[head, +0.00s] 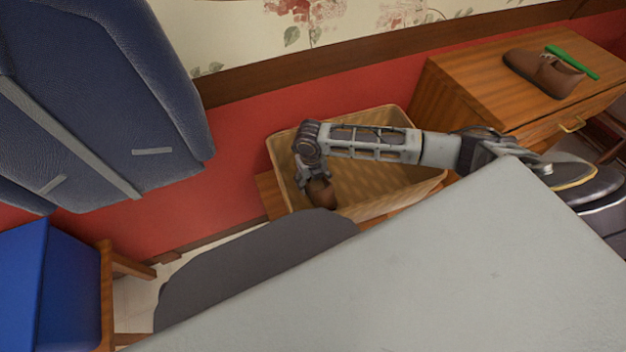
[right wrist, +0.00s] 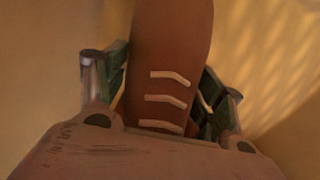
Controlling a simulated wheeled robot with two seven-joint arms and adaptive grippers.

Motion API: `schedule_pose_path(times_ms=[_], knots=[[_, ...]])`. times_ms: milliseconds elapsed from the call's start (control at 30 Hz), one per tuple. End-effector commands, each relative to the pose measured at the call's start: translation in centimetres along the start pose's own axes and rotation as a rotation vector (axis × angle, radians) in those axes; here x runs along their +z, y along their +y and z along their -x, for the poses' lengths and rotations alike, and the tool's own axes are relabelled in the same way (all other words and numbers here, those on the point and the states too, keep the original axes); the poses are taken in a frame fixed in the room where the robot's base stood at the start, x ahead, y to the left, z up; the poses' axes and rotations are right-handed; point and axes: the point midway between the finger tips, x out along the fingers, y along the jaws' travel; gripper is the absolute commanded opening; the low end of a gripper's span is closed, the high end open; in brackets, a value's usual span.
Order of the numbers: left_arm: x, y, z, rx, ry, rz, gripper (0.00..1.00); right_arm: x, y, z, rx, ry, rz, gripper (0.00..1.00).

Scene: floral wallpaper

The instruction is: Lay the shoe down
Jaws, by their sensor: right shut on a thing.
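A brown shoe (head: 321,194) is in my right gripper (head: 307,182), over the left part of a wicker basket (head: 400,183). In the right wrist view the shoe (right wrist: 170,50) shows its brown upper and pale laces between the two fingers of the gripper (right wrist: 165,95), which is shut on it. The basket's pale wall fills the background there. Another brown shoe (head: 540,73) lies on the wooden cabinet at the top right. I cannot tell whether the held shoe touches the basket floor. My left gripper is not in view.
The wooden cabinet (head: 470,85) stands right of the basket, with a green object (head: 572,62) on top beside the shoe. A dark blue suitcase-like thing (head: 100,90) is at the left, above a blue seat (head: 45,285). A grey surface fills the bottom right.

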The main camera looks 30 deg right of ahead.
Motion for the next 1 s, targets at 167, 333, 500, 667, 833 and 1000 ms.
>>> schedule_pose_path(times_ms=[167, 333, 500, 667, 833, 1000], knots=[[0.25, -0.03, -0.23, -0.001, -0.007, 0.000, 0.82, 0.03, 0.05, -0.27, 0.001, -0.001, 0.000, 0.42], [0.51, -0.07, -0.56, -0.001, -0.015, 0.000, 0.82, 0.03, 0.06, -0.57, 0.001, -0.001, 0.000, 0.42], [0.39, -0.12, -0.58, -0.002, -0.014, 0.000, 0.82, 0.04, 0.05, -0.76, 0.000, -0.002, 0.000, 0.42], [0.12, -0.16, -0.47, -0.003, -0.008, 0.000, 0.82, 0.00, 0.05, -0.80, 0.000, -0.001, 0.000, 0.83], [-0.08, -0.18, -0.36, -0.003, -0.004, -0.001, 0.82, -0.01, 0.05, -0.79, 0.000, -0.001, 0.000, 0.90], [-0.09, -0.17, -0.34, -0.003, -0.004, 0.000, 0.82, 0.00, 0.06, -0.79, 0.000, -0.001, 0.000, 0.90]])
